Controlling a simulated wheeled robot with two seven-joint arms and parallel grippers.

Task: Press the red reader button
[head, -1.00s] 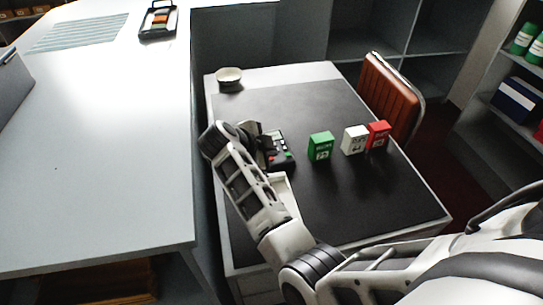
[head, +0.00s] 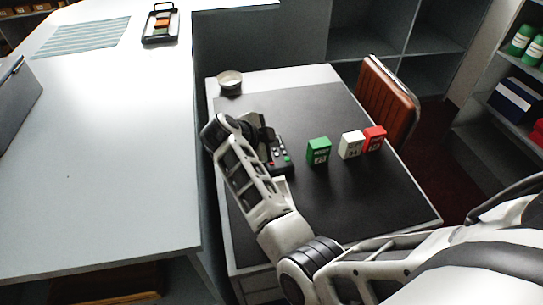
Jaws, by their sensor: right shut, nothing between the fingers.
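A dark card reader (head: 280,155) with small coloured buttons lies on the black desk mat, left of the green box. A small red spot, which looks like the red button (head: 271,163), shows at its near left edge. My right arm reaches in from the lower right, and its gripper (head: 263,136) is shut and empty at the reader's left side. The wrist and forearm hide part of the reader, and I cannot tell whether the fingertips touch it. My left gripper is out of view.
A green box (head: 318,151), a white box (head: 350,145) and a red box (head: 374,138) stand right of the reader. A small bowl (head: 229,81) is at the desk's far left corner. A brown chair (head: 386,98) stands at the right edge. The mat's near right is clear.

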